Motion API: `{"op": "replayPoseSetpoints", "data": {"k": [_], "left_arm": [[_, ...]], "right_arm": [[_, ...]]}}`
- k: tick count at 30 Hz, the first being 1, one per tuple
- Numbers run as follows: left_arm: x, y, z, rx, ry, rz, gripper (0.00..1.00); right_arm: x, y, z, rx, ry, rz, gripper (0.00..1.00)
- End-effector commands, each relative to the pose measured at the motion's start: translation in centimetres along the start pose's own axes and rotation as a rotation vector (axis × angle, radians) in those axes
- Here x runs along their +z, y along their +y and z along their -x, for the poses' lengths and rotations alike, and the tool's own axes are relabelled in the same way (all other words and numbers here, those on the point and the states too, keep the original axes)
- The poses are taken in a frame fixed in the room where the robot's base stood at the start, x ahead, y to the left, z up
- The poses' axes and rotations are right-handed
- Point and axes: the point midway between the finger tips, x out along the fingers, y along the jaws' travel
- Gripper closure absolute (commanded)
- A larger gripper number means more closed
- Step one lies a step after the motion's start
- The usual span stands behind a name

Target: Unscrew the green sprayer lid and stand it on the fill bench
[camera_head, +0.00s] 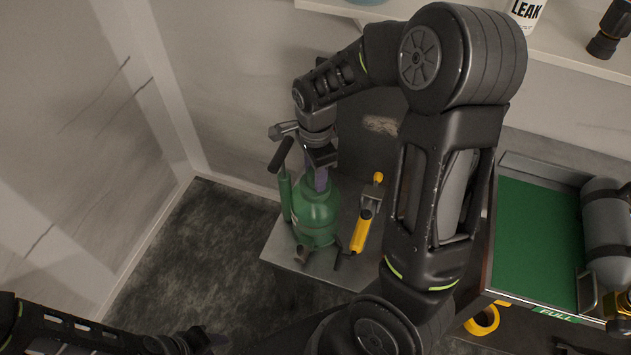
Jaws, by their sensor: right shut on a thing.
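The green sprayer (317,213) stands upright on the grey fill bench (281,250). My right gripper (319,178) points down at the sprayer's top and is shut there on the lid, which its fingers and wrist mostly hide. Whether the lid is clear of the neck cannot be seen. A dark handle on a green tube (286,198) stands at the sprayer's left side. My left gripper (205,341) is low at the bottom left, away from the bench; its fingers are too dark to read.
A yellow tool (362,230) lies on the bench just right of the sprayer. A green-lined tray (537,240) marked FULL holds a grey cylinder (607,235) at the right. A shelf (560,52) with a white LEAK bottle (526,12) runs above. My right arm covers the bench's right part.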

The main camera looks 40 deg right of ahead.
Motion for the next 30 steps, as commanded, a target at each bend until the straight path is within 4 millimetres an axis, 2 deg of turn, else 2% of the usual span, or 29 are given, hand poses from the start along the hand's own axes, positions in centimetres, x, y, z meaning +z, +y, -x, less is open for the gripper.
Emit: {"op": "replayPoseSetpoints", "data": {"k": [1,5,14,20,30], "left_arm": [[0.0,0.0,0.0,0.0,0.0,0.0,0.64],[0.0,0.0,0.0,0.0,0.0,0.0,0.64],[0.01,-0.01,-0.02,0.0,0.0,0.0,0.64],[0.0,-0.04,-0.1,0.0,0.0,0.0,0.64],[0.0,-0.05,-0.13,0.0,0.0,0.0,0.64]], "right_arm": [[0.0,-0.01,0.01,0.0,0.0,0.0,0.9],[0.0,-0.02,0.01,0.0,0.0,0.0,1.0],[0.0,-0.02,0.01,-0.001,0.0,0.043,1.0],[-0.03,0.0,0.01,0.0,-0.001,0.325,1.0],[-0.04,-0.02,0.09,-0.001,0.0,0.967,1.0]]}}
